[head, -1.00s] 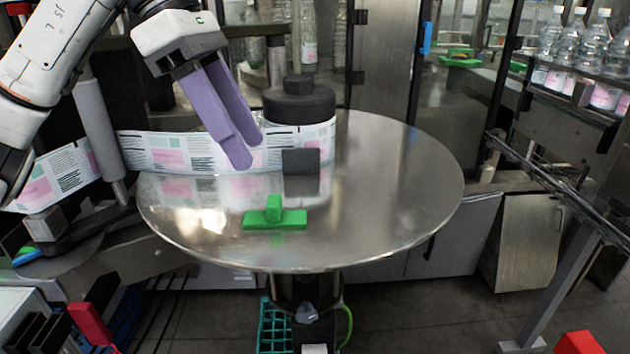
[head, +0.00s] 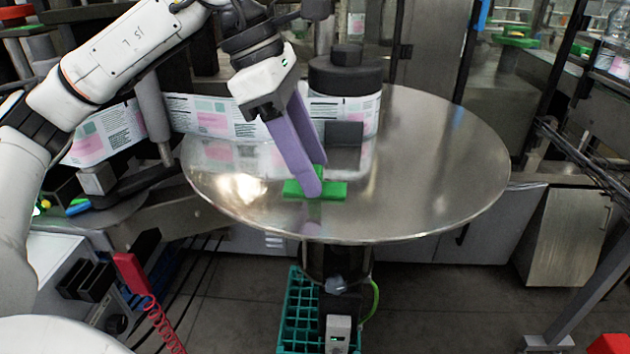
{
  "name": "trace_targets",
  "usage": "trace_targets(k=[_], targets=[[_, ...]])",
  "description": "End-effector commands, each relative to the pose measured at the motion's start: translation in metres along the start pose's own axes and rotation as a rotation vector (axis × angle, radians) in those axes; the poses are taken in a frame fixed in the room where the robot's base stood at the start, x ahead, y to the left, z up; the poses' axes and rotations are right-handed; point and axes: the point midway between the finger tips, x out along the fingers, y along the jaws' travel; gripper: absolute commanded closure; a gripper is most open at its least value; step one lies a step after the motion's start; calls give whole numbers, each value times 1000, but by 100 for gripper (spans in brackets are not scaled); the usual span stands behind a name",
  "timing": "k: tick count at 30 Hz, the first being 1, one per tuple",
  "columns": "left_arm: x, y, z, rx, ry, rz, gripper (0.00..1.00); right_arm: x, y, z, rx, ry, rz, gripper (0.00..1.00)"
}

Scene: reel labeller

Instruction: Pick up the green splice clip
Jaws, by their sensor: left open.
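The green splice clip (head: 333,189) lies flat on the round steel table (head: 440,165), near its front edge. It has a long base with a raised grip in the middle. My left gripper (head: 314,179) has long purple fingers and is open. Its fingertips are down at the clip, and the near finger hides part of the clip's middle. I cannot tell whether the fingers touch it. My right gripper is not in the head view.
A black-capped reel core (head: 346,75) wrapped in a label strip (head: 215,117) stands at the table's back, with a dark block (head: 343,133) in front. A green crate (head: 300,310) is below the table. The table's right half is clear.

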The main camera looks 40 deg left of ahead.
Motion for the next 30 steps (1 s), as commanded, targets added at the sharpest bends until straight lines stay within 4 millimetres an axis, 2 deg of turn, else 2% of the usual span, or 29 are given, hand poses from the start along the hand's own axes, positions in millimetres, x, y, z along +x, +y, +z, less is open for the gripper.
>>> trace_targets(k=[5, 13, 20, 23, 30], targets=[[0, 0, 0, 0, 0, 0, 52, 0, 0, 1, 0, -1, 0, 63], [0, 0, 0, 0, 0, 1, 95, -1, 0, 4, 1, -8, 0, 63], [-1, 0, 1, 1, -1, 1, 96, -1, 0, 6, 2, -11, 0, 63], [-7, 0, 4, 2, -1, 2, 96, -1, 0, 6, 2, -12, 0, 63], [-49, 0, 22, 4, -4, 2, 96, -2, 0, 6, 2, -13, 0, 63]])
